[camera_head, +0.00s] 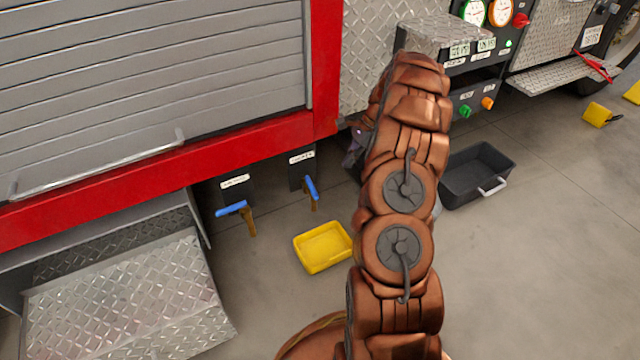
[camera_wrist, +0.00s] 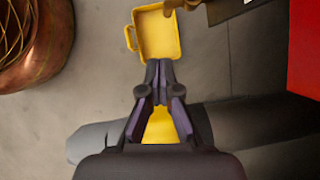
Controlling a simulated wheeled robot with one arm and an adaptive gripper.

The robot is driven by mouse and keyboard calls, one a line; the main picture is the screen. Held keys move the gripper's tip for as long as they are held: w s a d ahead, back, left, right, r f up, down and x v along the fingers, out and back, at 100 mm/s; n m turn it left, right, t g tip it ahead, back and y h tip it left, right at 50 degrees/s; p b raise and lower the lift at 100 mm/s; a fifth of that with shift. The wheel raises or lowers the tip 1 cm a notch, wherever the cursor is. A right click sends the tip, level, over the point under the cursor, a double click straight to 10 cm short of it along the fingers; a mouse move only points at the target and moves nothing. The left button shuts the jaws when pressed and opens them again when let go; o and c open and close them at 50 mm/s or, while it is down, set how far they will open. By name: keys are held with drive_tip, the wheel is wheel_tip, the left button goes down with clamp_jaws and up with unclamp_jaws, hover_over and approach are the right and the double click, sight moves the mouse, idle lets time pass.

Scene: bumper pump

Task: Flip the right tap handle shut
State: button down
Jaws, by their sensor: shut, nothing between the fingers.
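The right tap (camera_head: 311,190) hangs under the red truck sill in the head view. Its blue handle points down, roughly along the brass spout. The left tap's blue handle (camera_head: 232,208) lies crosswise to its brass spout. My gripper (camera_wrist: 160,66) is shut and empty in the wrist view, its fingertips together just below the yellow tray (camera_wrist: 135,38). Brass tap parts (camera_wrist: 198,3) show at the top edge of that view; which tap they belong to is unclear. In the head view my arm hides most of the gripper, to the right of the right tap.
The yellow tray (camera_head: 323,265) lies on the floor below the taps. A tread-plate step (camera_head: 130,290) stands at left, a black bin (camera_head: 475,190) at right. The red sill (camera_head: 200,158) overhangs the taps. A copper-coloured round object (camera_wrist: 35,50) shows in the wrist view.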

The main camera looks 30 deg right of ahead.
sight(311, 187)
drive_tip(key=shift+f, duration=0.1)
idle(0.3)
drive_tip(key=w+a+f+b, duration=0.2)
drive_tip(key=a+f+b, duration=0.3)
drive_tip(key=a+f, duration=0.3)
drive_tip(key=shift+b, duration=0.35)
drive_tip(key=shift+s+a+r+p, duration=0.1)
drive_tip(key=shift+a+p, duration=0.05)
drive_tip(key=shift+p, duration=0.4)
